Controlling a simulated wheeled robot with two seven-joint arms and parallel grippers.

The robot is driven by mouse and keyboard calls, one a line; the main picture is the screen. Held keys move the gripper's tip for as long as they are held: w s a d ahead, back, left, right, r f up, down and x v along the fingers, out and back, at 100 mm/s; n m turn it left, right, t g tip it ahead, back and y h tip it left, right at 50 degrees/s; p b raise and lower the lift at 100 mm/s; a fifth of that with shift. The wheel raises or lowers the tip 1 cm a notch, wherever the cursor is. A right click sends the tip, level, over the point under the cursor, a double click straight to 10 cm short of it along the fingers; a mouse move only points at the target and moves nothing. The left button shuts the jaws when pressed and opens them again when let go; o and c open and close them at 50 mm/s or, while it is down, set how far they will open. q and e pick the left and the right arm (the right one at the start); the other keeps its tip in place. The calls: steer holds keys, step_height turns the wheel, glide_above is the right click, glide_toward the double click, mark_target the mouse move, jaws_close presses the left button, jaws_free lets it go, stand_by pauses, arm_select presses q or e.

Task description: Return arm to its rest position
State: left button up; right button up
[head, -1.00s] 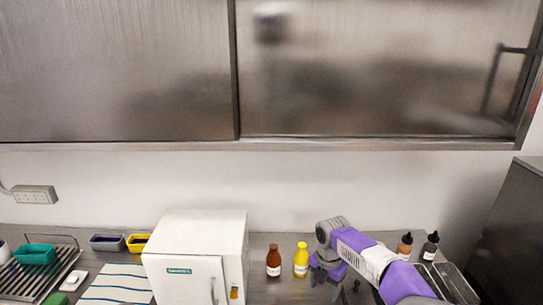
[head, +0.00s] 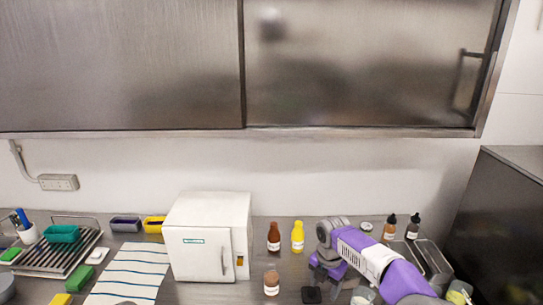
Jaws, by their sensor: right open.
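My right arm, purple, white and grey, comes in from the lower right in the head view. Its right gripper (head: 326,277) points down over the counter, to the right of the white freezer box. It is open, and I see nothing held in it. A small black item (head: 311,295) lies just below and left of the fingers; I cannot tell whether they touch. My left gripper is not in view.
A white freezer box (head: 203,240) stands left of the arm, its door shut. Near the arm are a brown bottle (head: 273,238), a yellow bottle (head: 298,238), a jar (head: 271,284) and metal trays (head: 432,258). A striped cloth (head: 128,272) and dish rack (head: 55,262) are left. Steel cabinets hang above.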

steer(key=s+a+f+m+y, duration=0.1)
steer(key=s+a+f+m, duration=0.1)
steer(key=s+f+m, duration=0.35)
steer(key=s+a+f+m+y, duration=0.2)
steer(key=a+f+m, duration=0.1)
steer(key=f, duration=0.6)
steer(key=s+a+f+m+y, duration=0.1)
steer(key=s+a+f+m, duration=0.1)
steer(key=s+f+m, duration=0.35)
steer(key=s+d+f+m, duration=0.1)
steer(key=s+f+m, duration=0.3)
steer(key=s+m, duration=0.4)
steer(key=s+f+m, duration=0.5)
steer(key=s+m, duration=0.3)
steer(key=s, duration=0.1)
arm_select(q)
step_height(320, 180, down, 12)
steer(key=b, duration=1.2)
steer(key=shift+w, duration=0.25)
arm_select(e)
step_height(320, 180, down, 12)
steer(key=shift+w+d+t, duration=0.15)
steer(key=shift+w+t, duration=0.15)
steer(key=shift+w, duration=0.15)
steer(key=shift+r, duration=0.1)
